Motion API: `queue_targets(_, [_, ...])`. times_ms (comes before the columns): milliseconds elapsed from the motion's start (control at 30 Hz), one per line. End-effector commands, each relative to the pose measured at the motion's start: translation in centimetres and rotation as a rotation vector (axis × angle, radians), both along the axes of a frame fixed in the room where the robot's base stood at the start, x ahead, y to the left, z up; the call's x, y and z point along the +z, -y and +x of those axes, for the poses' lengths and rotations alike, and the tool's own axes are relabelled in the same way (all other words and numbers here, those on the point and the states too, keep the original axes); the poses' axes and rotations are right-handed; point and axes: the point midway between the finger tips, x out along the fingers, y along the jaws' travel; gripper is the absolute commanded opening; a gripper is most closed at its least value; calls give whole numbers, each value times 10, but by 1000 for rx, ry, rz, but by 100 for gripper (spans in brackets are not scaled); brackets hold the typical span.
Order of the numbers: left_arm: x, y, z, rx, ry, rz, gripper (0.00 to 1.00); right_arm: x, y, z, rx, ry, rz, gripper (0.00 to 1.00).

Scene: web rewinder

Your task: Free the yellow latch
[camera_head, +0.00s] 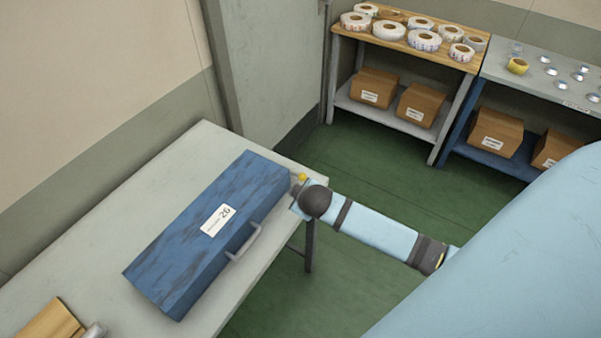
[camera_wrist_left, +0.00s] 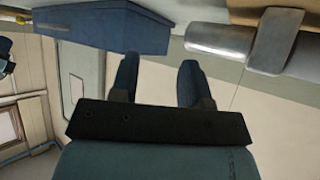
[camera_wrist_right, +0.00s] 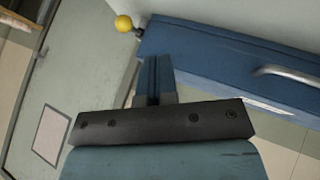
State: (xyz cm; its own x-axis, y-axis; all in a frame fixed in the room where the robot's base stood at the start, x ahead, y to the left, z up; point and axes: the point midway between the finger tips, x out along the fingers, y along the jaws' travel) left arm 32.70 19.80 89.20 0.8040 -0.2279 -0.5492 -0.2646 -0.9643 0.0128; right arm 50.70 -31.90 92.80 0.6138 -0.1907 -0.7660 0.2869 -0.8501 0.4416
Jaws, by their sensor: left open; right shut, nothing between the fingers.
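The yellow latch (camera_head: 302,177) is a small round knob at the far end of a blue case (camera_head: 185,245) that lies on the table. In the right wrist view the knob (camera_wrist_right: 124,23) sits on a short dark stem beside the case end (camera_wrist_right: 220,55). My right gripper (camera_head: 296,195) is shut and empty, close to the knob; in its wrist view the fingers (camera_wrist_right: 155,65) point at the case corner, apart from the knob. My left gripper (camera_wrist_left: 158,70) is open and empty, with the case (camera_wrist_left: 105,28) beyond it; it is outside the head view.
The case has a label and a grey handle (camera_head: 245,243). A wooden block (camera_head: 50,320) with a metal piece is on the table (camera_head: 105,205) at the near left. Shelves with tape rolls (camera_head: 388,31) and cardboard boxes (camera_head: 375,87) stand at the back.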

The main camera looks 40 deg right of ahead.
Motion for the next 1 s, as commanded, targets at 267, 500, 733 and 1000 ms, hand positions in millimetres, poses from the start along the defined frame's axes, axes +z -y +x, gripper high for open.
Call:
queue_targets(267, [2,0,0,0,1,0,43,-10,3,9,0,1,0,0])
queue_targets(500, [5,0,0,0,2,1,43,-47,11,39,-1,0,1,0])
queue_targets(733, [11,-1,0,1,3,3,43,-73,26,67,-1,2,-2,0])
queue_targets(1000, [16,-3,-1,5,2,5,43,-69,49,82,1,0,1,0])
